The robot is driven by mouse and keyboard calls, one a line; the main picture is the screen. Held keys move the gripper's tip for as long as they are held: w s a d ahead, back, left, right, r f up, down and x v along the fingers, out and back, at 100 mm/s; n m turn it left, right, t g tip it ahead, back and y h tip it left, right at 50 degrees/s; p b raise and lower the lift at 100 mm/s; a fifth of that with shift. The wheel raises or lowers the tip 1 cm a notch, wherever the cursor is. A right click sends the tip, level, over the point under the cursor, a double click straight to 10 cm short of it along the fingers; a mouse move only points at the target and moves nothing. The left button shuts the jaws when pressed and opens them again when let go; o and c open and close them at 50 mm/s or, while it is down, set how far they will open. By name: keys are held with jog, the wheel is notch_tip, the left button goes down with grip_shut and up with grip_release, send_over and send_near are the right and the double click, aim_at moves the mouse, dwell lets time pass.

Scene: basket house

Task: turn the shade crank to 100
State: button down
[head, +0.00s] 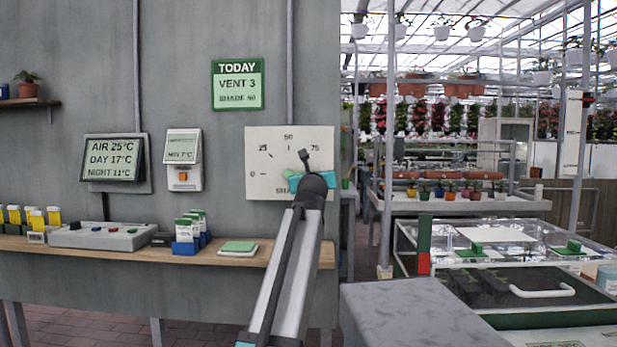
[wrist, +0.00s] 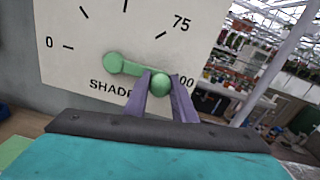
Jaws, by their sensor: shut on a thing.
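The shade dial (head: 262,148) is a cream plate on the grey wall, marked 0, 25, 50, 75 and 100. In the wrist view the plate (wrist: 90,25) fills the upper left. Its green crank (wrist: 125,66) has a round hub at left and a round knob (wrist: 160,83) at right, and the arm points toward the 100 mark, partly hidden. My gripper (wrist: 162,88) is shut on the knob with its two purple fingers on either side. In the head view my gripper (head: 312,180) and wrist cover the dial's lower right.
A green sign (head: 238,85) reads TODAY, VENT 3 and what looks like SHADE 80. A wooden shelf (head: 130,258) with a button box and small packets runs below the dial. Benches and a glass case (head: 480,237) stand at right.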

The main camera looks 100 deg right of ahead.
jog(key=shift+f, duration=0.1)
jog(key=c, duration=1.5)
grip_release()
jog(key=shift+o, duration=0.2)
jog(key=shift+a, duration=0.15)
jog(key=w+a+p, duration=0.2)
jog(key=a, duration=1.1)
jog(key=shift+a+p, duration=0.25)
jog(key=shift+p, duration=0.05)
